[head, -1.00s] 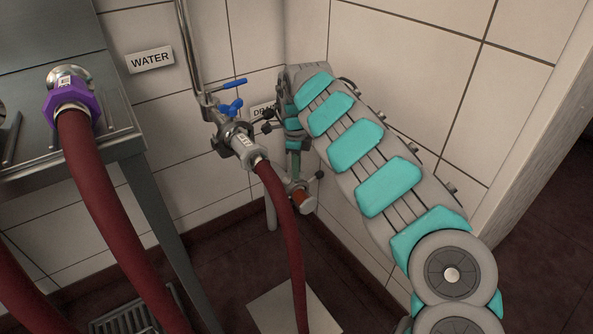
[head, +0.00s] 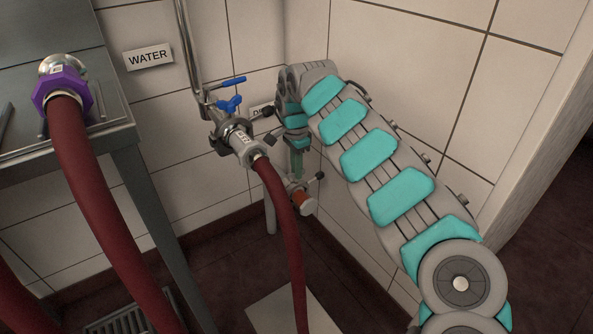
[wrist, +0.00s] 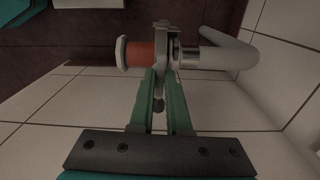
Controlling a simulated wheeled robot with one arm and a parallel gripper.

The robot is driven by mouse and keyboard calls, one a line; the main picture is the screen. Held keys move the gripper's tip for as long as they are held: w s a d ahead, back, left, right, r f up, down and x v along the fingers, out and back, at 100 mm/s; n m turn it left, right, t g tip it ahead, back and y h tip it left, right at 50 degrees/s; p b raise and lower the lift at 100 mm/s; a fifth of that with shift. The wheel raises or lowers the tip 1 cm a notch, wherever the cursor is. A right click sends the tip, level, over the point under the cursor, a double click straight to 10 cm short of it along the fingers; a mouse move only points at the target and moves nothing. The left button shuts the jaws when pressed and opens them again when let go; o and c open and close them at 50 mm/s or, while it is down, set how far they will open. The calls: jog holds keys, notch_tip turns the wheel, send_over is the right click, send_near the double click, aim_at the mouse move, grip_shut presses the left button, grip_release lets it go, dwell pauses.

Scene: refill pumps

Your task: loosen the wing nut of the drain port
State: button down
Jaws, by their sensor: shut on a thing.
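The drain port (head: 303,202) is a low pipe end by the wall corner, with an orange-red cap in the head view. In the wrist view the orange-red cap (wrist: 140,54) sits left of a metal clamp (wrist: 161,38) and a pale pipe (wrist: 228,57) runs right. My gripper (wrist: 160,72) has its green fingers closed at the clamp, on its wing nut, which they largely hide. In the head view my gripper (head: 297,168) reaches down just above the port.
A water port (head: 229,130) with blue handles and a red hose (head: 283,210) stands left of my arm. A purple coupling (head: 61,88) with another hose is on the steel unit at left. Tiled walls meet close behind the drain port.

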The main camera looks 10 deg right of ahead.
jog(key=shift+n, duration=0.3)
dwell(0.4)
jog(key=c, duration=0.9)
grip_release()
